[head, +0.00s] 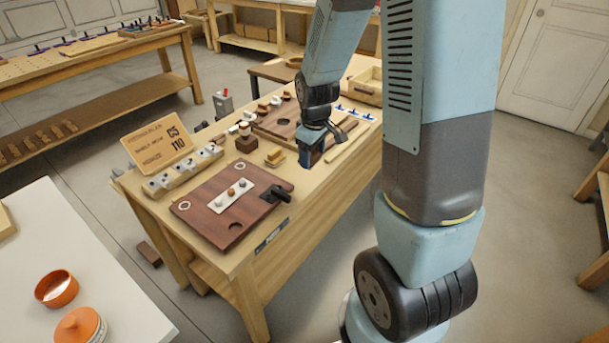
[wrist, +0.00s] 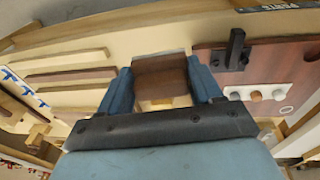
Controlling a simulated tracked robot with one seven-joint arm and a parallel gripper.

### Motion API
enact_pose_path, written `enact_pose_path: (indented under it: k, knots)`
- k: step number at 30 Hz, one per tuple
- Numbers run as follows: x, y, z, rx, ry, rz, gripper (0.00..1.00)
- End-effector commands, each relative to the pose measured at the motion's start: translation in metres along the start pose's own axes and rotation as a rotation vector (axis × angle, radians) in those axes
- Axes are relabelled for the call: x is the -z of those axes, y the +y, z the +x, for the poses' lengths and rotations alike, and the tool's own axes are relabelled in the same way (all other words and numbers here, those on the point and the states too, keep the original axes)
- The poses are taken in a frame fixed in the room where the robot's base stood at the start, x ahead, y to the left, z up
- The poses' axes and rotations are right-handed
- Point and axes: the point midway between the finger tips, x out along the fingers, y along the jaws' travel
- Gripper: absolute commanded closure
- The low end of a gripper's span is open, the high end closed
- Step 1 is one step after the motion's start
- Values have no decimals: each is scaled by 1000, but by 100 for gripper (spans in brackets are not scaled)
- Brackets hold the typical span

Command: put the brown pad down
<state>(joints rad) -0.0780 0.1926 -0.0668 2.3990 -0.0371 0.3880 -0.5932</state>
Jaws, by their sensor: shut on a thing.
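The brown pad (wrist: 160,76) is between the two blue fingers of my gripper (wrist: 160,82) in the wrist view. My gripper is shut on its sides. In the head view my gripper (head: 312,150) points down over the right part of the wooden bench (head: 262,222), near its front edge. The pad is mostly hidden there by the fingers. I cannot tell whether the pad touches the bench top.
A dark red-brown board (head: 222,205) with a black handle (head: 277,193) lies left of my gripper. Another brown board (head: 272,122) lies behind it. A pale wooden strip (head: 347,144) lies close on the right. A card sign (head: 157,143) stands at the bench's left end.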

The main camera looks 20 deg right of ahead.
Motion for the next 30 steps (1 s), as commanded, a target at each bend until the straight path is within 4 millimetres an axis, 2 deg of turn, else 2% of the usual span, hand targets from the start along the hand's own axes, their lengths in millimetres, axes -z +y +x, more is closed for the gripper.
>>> enact_pose_path:
  k: [4, 6, 10, 22, 30]
  knots:
    - [-36, -15, -19, 74, -74, 11, 90]
    - [-47, -21, -24, 96, -96, 11, 90]
    - [-56, -25, -29, 114, -114, 12, 90]
    - [-55, -24, -28, 117, -118, 12, 90]
    - [-25, -8, -5, 118, -119, 12, 90]
